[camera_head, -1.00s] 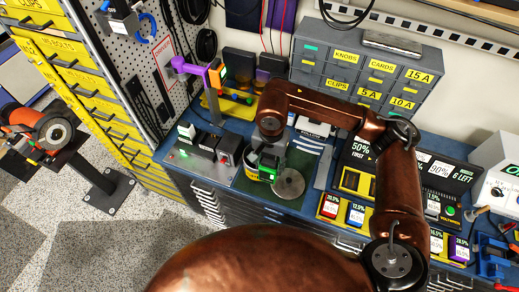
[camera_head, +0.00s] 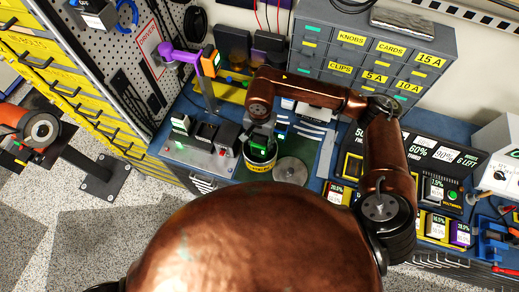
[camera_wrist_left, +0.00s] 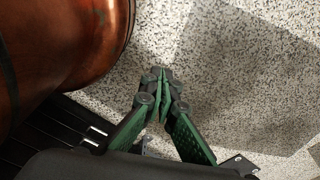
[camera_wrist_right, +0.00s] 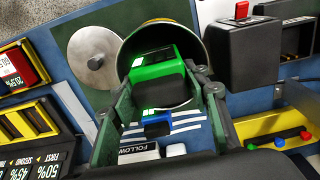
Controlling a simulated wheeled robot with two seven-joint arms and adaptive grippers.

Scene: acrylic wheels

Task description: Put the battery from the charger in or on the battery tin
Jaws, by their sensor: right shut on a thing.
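My right gripper (camera_wrist_right: 165,92) is shut on a battery (camera_wrist_right: 160,68) with a bright green end and a dark body. It holds the battery at the mouth of the round battery tin (camera_wrist_right: 196,42); the battery overlaps the dark inside, and I cannot tell whether it touches the tin. In the head view the tin (camera_head: 260,165) has a yellow label and stands on the bench, with my right gripper (camera_head: 262,138) above it. My left gripper (camera_wrist_left: 161,88) is shut and empty over the speckled floor in the left wrist view. I cannot tell which device is the charger.
A round grey metal disc (camera_head: 290,170) lies right of the tin. A grey unit with black blocks (camera_head: 205,138) stands left of it. Boxes with percent displays (camera_head: 430,150) and coloured batteries stand at the right. A drawer cabinet (camera_head: 370,55) is behind.

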